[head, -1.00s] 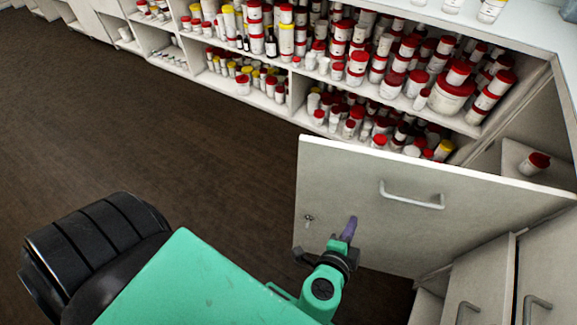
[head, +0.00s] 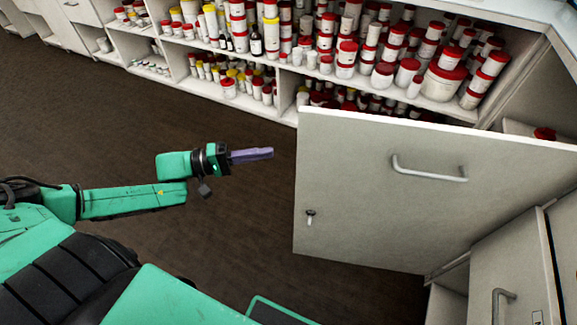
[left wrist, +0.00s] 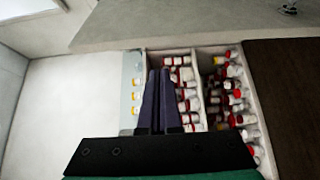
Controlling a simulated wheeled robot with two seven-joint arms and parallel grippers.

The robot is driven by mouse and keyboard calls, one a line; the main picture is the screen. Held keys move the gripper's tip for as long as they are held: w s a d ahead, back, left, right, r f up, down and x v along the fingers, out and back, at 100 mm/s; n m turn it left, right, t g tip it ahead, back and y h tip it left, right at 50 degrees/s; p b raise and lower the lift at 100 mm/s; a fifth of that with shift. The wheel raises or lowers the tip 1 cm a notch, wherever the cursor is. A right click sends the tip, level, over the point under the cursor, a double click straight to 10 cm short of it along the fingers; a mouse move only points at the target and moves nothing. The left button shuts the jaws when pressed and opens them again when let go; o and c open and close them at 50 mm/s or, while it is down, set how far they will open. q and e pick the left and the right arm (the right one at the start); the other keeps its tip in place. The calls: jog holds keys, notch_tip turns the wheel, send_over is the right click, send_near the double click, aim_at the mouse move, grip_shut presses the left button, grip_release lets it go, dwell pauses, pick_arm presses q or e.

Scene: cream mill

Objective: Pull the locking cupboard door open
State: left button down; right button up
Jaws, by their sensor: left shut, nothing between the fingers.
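The light grey cupboard door (head: 375,205) stands swung out from the shelves, with its outer face, bar handle (head: 428,172) and a key in the lock (head: 310,216) in view. My left gripper (head: 268,153) is shut and empty, its purple fingers pointing right, just left of the door's free edge in the picture. In the left wrist view the shut fingers (left wrist: 160,72) show against the shelves, and the door (left wrist: 190,22) crosses the top. I cannot tell whether the fingertips touch the door; a gap shows in the head view. My right gripper is out of view.
Open shelves (head: 285,75) full of red- and yellow-capped jars run along the back. More grey cupboard fronts (head: 510,262) with handles stand at the lower right, close to the door. The dark floor (head: 120,120) left of the door is clear.

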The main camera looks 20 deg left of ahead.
aim_at(299, 163)
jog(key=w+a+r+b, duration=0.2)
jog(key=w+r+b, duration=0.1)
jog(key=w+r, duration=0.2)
pick_arm(q)
jog(key=d+p, duration=0.2)
jog(key=d, duration=0.5)
jog(key=shift+w+d+f, duration=0.2)
jog(key=shift+w+d, duration=0.1)
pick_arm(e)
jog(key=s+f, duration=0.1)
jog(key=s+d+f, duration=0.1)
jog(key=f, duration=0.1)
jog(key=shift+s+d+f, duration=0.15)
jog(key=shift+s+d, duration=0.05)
pick_arm(q)
jog(key=shift+s+d, duration=0.1)
jog(key=shift+s, duration=0.05)
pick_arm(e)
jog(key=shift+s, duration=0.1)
